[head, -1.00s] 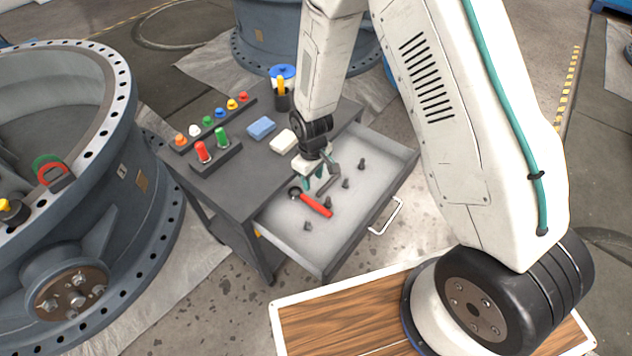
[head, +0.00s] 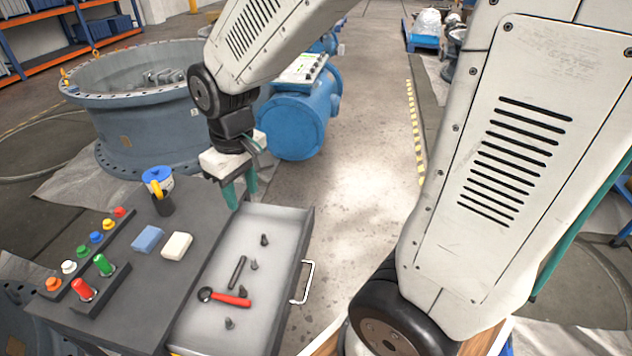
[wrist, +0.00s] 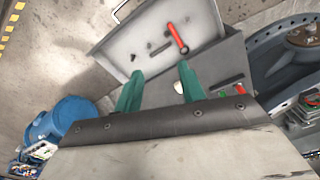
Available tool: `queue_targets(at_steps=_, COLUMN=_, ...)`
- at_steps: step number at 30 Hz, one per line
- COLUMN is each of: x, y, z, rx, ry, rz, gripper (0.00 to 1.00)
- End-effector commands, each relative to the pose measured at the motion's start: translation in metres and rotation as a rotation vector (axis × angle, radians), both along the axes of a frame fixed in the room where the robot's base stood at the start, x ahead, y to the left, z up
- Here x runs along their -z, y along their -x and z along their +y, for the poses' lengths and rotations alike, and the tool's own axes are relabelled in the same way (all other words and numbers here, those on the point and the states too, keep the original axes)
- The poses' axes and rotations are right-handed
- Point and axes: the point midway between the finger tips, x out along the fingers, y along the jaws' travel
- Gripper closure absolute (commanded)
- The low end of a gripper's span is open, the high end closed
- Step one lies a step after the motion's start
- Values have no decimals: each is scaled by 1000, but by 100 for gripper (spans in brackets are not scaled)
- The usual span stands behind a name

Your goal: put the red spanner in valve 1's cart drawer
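The red spanner (head: 228,298) lies in the open drawer (head: 262,225) of the dark grey cart (head: 130,262) in the head view, its dark ring end toward the left. It also shows in the wrist view (wrist: 178,38), lying in the drawer. My gripper (head: 240,192) is above and behind the drawer's far end, apart from the spanner. Its green fingers stand apart in the wrist view (wrist: 158,88) with nothing between them. I cannot read a valve number on the cart.
Several dark bolts and a dark bar (head: 237,272) share the drawer. The cart top holds a blue sponge (head: 147,239), a white block (head: 176,246), a blue-lidded container (head: 158,180) and coloured knobs. A large flanged valve body (head: 140,110) and a blue cylinder (head: 300,120) stand behind.

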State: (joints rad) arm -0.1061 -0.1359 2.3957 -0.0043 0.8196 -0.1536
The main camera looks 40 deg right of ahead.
Motion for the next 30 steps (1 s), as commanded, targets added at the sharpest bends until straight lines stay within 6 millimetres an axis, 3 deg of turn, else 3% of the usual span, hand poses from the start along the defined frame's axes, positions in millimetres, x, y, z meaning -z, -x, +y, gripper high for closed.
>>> queue_targets(at_steps=1, x=-19, y=16, z=-6, rx=29, ry=-2, rz=-17, gripper=60)
queue_targets(at_steps=6, x=-61, y=74, z=-23, rx=124, ry=-9, rz=-34, gripper=60)
queue_targets(at_steps=12, x=-87, y=135, z=-34, rx=216, ry=-14, rz=-49, gripper=60)
queue_targets(at_steps=15, x=-91, y=154, z=-36, rx=244, ry=-16, rz=-53, gripper=60)
queue_targets(at_steps=20, x=-94, y=167, z=-38, rx=265, ry=-16, rz=-52, gripper=60)
queue_targets(at_steps=30, x=-94, y=167, z=-38, rx=265, ry=-16, rz=-52, gripper=60)
